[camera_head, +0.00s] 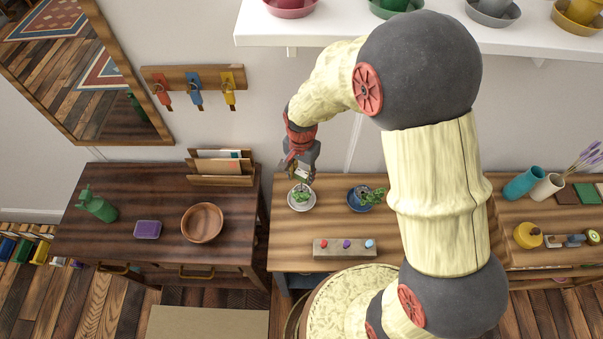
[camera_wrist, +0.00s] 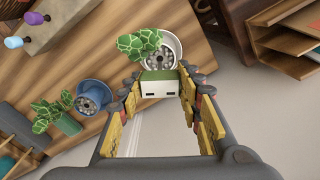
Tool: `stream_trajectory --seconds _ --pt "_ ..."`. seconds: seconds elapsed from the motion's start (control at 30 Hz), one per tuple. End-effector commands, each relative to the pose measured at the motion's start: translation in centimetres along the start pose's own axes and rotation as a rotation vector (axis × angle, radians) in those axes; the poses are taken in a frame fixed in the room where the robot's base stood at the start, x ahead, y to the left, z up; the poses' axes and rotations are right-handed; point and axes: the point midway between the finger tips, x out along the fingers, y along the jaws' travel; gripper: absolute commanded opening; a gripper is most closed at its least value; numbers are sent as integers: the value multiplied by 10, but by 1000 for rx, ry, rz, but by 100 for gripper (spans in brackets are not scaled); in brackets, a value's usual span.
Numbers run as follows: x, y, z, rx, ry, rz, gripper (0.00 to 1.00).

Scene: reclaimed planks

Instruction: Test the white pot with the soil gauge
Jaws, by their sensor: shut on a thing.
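The white pot (camera_head: 303,207), with a green plant and grey soil, stands on the wooden table below my gripper (camera_head: 300,167). It also shows in the wrist view (camera_wrist: 174,45), just beyond the fingertips. My gripper is shut on the soil gauge (camera_wrist: 159,87), a small box with a white face, two dark slots and a green end. The gauge is a pale patch in the head view (camera_head: 303,173), directly above the white pot. Its probe is hidden behind its body in the wrist view; I cannot tell whether it touches the soil.
A wooden block (camera_head: 324,252) with red, purple and blue knobs lies in front. A darker table at left holds a wooden bowl (camera_head: 202,222), a purple box (camera_head: 147,230) and a letter rack (camera_head: 221,179).

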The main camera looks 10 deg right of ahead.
Motion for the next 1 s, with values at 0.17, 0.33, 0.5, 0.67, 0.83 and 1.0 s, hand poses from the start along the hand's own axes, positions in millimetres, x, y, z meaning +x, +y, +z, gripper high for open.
stream_trajectory --seconds 0.17,0.33,0.5,0.67,0.83,1.0 --pt "0 0 0 0 0 0 10" --pt "0 0 0 0 0 0 10" --pt "0 0 0 0 0 0 10" --pt "1 0 0 0 0 0 10" --pt "5 0 0 0 0 0 10" --pt "9 0 0 0 0 0 10"
